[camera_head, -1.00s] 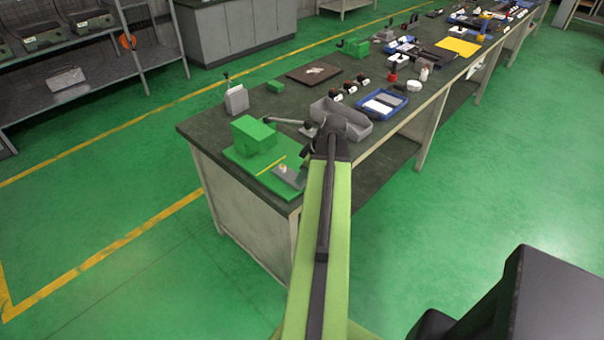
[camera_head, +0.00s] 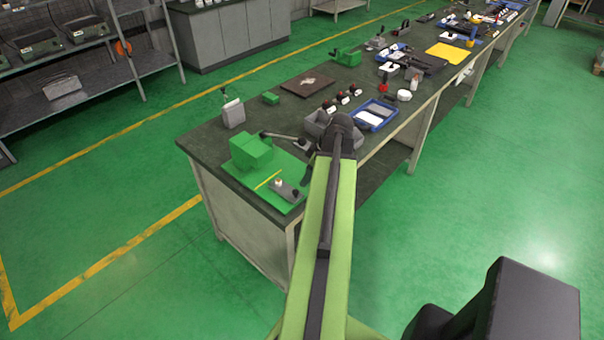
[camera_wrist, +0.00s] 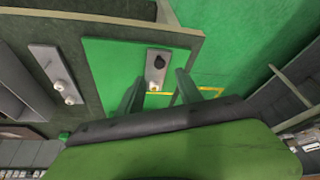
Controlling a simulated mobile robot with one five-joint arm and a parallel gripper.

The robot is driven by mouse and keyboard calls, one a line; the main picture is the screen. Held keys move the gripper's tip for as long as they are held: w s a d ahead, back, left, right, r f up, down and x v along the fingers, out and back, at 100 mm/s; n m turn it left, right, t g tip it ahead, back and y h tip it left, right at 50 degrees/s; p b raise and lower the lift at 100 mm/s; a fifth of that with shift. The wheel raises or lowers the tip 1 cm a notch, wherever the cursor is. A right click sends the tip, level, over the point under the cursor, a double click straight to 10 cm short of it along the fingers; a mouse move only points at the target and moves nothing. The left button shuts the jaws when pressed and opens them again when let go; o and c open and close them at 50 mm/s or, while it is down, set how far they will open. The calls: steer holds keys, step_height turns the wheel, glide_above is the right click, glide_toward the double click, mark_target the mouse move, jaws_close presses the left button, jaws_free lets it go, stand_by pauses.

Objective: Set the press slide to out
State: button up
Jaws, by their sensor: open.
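The green press (camera_head: 250,153) stands on a green base plate (camera_head: 232,172) at the near corner of the bench, with a grey lever reaching right from it. The grey press slide (camera_head: 285,188) lies at the plate's front edge, with a black knob and a small pale piece on top. In the wrist view the slide (camera_wrist: 157,72) shows its black knob (camera_wrist: 160,62). My gripper (camera_wrist: 160,92) is open, its two dark fingers apart on either side of the slide's near end. I cannot tell whether they touch it. In the head view my arm partly hides my gripper (camera_head: 307,172).
A grey block (camera_head: 233,114) and brown board (camera_head: 308,82) stand farther back. A blue tray (camera_head: 376,115) is to the right. A grey strip with white knobs (camera_wrist: 55,75) shows in the wrist view.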

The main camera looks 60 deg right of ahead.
steer(key=p+v, duration=0.5)
steer(key=v, duration=0.2)
steer(key=shift+s+r, duration=0.2)
steer(key=shift+r, duration=0.1)
steer(key=w+a+f+n+g+y+b, duration=0.1)
steer(key=w+a+f+n+b, duration=0.15)
steer(key=w+a, duration=0.75)
steer(key=w+a+f+n+y+b, duration=0.1)
steer(key=w+a+f+n, duration=0.15)
steer(key=w+a, duration=0.75)
steer(key=w+a+f+m+g+h+b, duration=0.1)
steer(key=w+a+f+m+b, duration=0.1)
steer(key=a, duration=1.3)
steer(key=w+a+f+m+g+h+b, duration=0.2)
steer(key=a+m, duration=0.3)
steer(key=a, duration=1.1)
steer(key=shift+a+f+m, duration=0.2)
steer(key=shift+f+m, duration=0.1)
steer(key=shift+f, duration=0.1)
